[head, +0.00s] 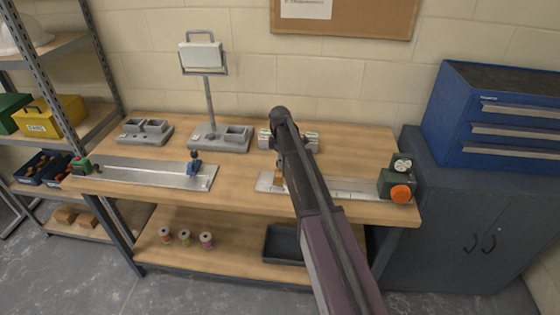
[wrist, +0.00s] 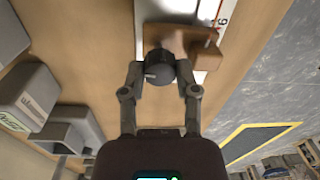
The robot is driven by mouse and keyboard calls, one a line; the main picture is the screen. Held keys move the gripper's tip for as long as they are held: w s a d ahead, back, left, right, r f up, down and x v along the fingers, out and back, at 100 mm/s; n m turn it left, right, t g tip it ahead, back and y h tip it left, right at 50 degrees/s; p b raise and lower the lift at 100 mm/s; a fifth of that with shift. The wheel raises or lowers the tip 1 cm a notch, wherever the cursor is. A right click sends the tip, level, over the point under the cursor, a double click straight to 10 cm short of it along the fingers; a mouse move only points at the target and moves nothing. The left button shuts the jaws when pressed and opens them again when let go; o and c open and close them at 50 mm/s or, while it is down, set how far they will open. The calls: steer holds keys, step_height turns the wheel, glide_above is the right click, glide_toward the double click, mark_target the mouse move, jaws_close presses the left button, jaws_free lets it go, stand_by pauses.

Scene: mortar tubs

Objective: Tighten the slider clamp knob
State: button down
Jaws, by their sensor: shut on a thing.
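In the wrist view, a dark round knob (wrist: 159,72) with a pale pointer mark sits between the fingertips of my gripper (wrist: 163,66). The gripper is shut on the knob, one finger on each side. The knob is beside a brown slider block (wrist: 203,48) on a pale rail with a printed scale (wrist: 225,12). In the head view, the right-hand rail (head: 335,187) lies on the bench and my arm crosses in front of it. The arm hides the knob and most of the gripper there. Part of the brown block (head: 279,180) shows beside the arm.
A green unit with an orange knob (head: 401,194) stands at the rail's right end. Another rail (head: 150,173) with a blue clamp (head: 194,164) lies left. The bench front between the rails is clear.

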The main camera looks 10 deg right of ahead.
steer(key=m, duration=0.8)
steer(key=shift+s+m, duration=0.1)
steer(key=shift+m, duration=0.2)
steer(key=m, duration=0.4)
steer(key=shift+m, duration=0.3)
steer(key=shift+m+t, duration=0.3)
steer(key=shift+m, duration=1.7)
steer(key=shift+c, duration=1.7)
jaws_free()
steer(key=shift+n, duration=0.3)
